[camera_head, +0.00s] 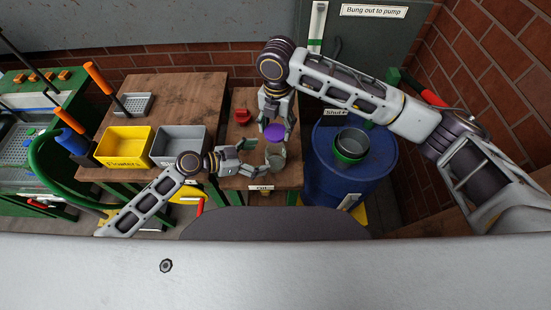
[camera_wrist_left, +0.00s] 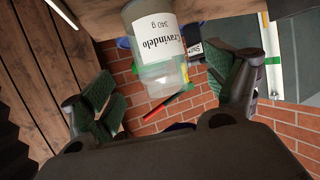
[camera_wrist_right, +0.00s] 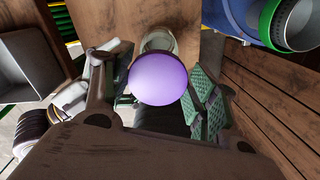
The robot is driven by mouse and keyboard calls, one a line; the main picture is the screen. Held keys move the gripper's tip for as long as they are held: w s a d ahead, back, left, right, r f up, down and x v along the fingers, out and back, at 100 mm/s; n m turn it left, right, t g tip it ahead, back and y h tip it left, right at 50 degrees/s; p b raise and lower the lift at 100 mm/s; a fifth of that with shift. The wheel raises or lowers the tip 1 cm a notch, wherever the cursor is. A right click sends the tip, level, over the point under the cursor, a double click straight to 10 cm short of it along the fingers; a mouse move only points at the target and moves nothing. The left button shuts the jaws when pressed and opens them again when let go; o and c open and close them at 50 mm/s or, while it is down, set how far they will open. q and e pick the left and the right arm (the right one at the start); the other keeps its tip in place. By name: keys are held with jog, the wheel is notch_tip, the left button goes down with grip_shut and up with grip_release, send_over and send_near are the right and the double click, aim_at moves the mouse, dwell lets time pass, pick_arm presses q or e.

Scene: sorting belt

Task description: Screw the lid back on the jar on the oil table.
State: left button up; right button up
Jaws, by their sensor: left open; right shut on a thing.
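The clear glass jar (camera_head: 276,158) stands upright near the front of the small wooden table. Its white label reads "Cravindelo 340 g" in the left wrist view (camera_wrist_left: 156,45). My left gripper (camera_head: 258,158) is open, with its fingers spread either side of the jar; I cannot tell whether they touch it. My right gripper (camera_head: 275,125) comes from above and is shut on the purple lid (camera_head: 275,133). The lid also shows between the fingers in the right wrist view (camera_wrist_right: 158,78), with the jar (camera_wrist_right: 160,41) partly hidden behind it. Lid and jar look apart.
A small red object (camera_head: 242,116) sits behind the jar on the wooden table (camera_head: 240,183). A blue drum (camera_head: 335,185) with a round dark pan (camera_head: 352,143) on top stands close right. A grey bin (camera_head: 180,140) and a yellow bin (camera_head: 123,142) stand left.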

pick_arm(q)
jog(key=shift+x, duration=3.55)
jog(key=shift+c, duration=0.2)
jog(key=c, duration=1.5)
